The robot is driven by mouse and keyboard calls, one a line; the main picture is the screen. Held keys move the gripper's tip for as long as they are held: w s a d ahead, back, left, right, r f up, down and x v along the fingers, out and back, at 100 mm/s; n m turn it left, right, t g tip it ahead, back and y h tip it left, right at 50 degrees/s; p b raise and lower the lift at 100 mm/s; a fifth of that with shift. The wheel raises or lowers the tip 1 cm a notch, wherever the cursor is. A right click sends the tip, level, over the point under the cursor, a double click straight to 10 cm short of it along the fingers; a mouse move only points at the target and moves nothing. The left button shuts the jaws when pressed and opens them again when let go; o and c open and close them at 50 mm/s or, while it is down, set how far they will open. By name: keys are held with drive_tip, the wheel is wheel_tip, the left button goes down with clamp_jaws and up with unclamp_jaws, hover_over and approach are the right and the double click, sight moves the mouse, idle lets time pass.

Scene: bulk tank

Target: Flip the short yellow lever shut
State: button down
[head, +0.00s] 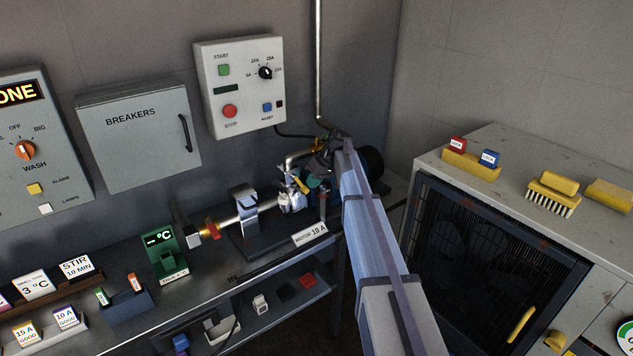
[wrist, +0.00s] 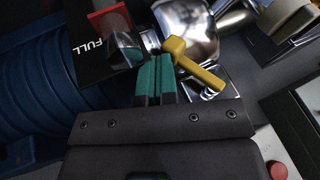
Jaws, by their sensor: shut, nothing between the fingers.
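The short yellow lever (wrist: 198,72) shows in the wrist view, on shiny metal pipework. Its knob-like hub is at the upper left, and its arm slants down to the right. In the head view the lever (head: 300,185) is a small yellow shape by the silvery pump body (head: 291,200). My gripper (wrist: 155,62) is shut and empty, its teal fingers pressed together. The fingertips are just left of the lever's hub; I cannot tell whether they touch it. In the head view my gripper (head: 312,181) is partly hidden by my arm.
A dark plate marked FULL (wrist: 90,50) and a red-ended metal part (wrist: 112,22) lie left of the fingers, beside a blue ribbed body (wrist: 35,80). The control panel (head: 240,85) is on the wall behind. The grey cabinet (head: 425,165) stands at right.

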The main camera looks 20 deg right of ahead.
drive_tip(key=shift+a+f+b, duration=0.15)
drive_tip(key=shift+f+b, duration=0.2)
drive_tip(key=shift+r, duration=0.1)
drive_tip(key=shift+r+p, duration=0.75)
drive_tip(key=shift+p, duration=0.1)
